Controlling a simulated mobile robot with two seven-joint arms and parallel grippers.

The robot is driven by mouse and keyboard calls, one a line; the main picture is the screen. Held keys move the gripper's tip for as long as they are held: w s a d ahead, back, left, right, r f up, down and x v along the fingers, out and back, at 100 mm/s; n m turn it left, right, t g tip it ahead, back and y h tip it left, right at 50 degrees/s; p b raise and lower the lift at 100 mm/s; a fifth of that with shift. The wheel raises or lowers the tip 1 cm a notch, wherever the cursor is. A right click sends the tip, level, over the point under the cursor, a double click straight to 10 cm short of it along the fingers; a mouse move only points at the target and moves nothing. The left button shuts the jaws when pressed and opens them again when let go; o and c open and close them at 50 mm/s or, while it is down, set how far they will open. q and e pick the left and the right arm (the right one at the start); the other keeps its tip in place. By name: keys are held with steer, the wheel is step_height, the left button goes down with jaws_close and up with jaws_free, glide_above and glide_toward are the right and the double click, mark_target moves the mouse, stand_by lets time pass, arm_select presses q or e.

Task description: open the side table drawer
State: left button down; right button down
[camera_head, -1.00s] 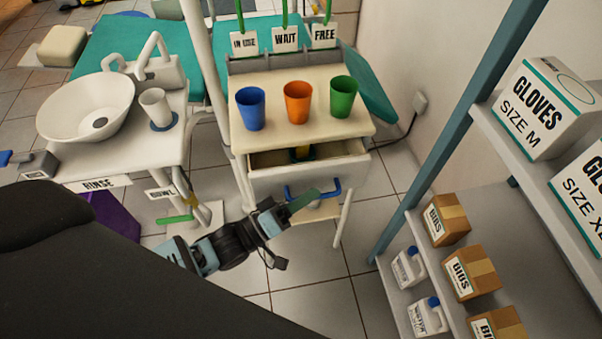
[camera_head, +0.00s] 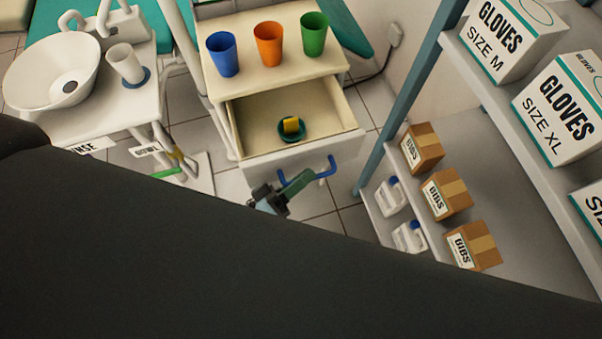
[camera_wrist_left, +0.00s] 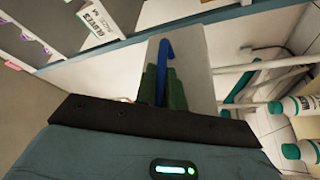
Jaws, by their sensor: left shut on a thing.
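The side table (camera_head: 262,84) stands at the upper middle of the head view. Its drawer (camera_head: 296,152) is pulled well out, with much of its inside showing. A green round dish with a yellow piece (camera_head: 291,126) lies in the drawer. The blue drawer handle (camera_head: 328,170) is on the drawer front. My left gripper (camera_head: 297,182) is at the left part of this handle, its green fingers shut on it. In the left wrist view the blue handle (camera_wrist_left: 163,66) shows between the green fingers. My right gripper is not in view.
Blue, orange and green cups (camera_head: 268,44) stand on the table top. A shelf with bibs boxes (camera_head: 446,195) and gloves boxes (camera_head: 556,108) stands at the right. A sink unit (camera_head: 84,102) is at the left. My dark body covers the lower part of the head view.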

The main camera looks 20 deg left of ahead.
arm_select(q)
steer(key=c, duration=1.5)
jaws_free()
steer(key=v, duration=0.8)
